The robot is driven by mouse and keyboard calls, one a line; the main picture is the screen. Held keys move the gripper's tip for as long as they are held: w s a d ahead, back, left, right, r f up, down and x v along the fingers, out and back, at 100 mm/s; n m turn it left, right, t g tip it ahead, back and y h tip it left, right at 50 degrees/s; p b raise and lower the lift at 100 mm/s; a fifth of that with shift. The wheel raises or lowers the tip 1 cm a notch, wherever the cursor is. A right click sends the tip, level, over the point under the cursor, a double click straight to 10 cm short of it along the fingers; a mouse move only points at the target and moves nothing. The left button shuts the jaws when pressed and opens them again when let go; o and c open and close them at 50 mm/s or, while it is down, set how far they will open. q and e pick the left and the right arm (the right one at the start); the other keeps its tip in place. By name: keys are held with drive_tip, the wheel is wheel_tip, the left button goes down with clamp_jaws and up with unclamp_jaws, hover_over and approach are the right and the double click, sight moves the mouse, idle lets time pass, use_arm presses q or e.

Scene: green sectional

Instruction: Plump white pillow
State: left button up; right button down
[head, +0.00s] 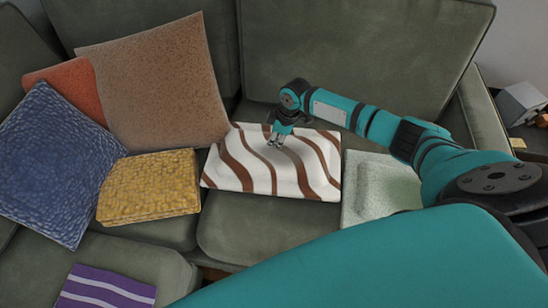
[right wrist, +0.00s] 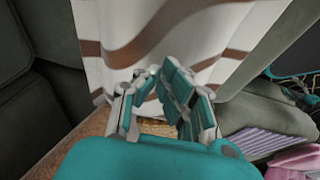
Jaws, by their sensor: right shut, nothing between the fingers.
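The white pillow with wavy brown stripes (head: 310,172) lies on the seat of the green sectional, near the backrest. My right gripper (head: 275,145) is over the upper middle of this pillow, pointing down at it, with its fingers shut and empty. In the right wrist view the pillow (right wrist: 140,25) fills the upper middle, just past the fingers (right wrist: 160,112). I cannot tell whether the fingertips touch the cloth. My left gripper is not in view.
A brown pillow (head: 155,80), an orange one (head: 70,88), a blue one (head: 60,160) and a yellow one (head: 150,187) sit to the left. A pale green cushion (head: 378,185) lies right of the striped pillow. A purple striped item (head: 103,290) lies at front left.

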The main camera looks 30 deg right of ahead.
drive_tip(key=shift+f, duration=0.2)
drive_tip(key=shift+f+b, duration=0.55)
drive_tip(key=shift+f, duration=0.15)
drive_tip(key=shift+f, duration=0.1)
idle(0.6)
drive_tip(key=shift+r+p, duration=0.75)
drive_tip(key=shift+p, duration=0.2)
drive_tip(key=shift+r, duration=0.15)
drive_tip(key=a+p+v, duration=0.1)
drive_tip(key=p+v, duration=0.5)
drive_tip(key=shift+w, duration=0.4)
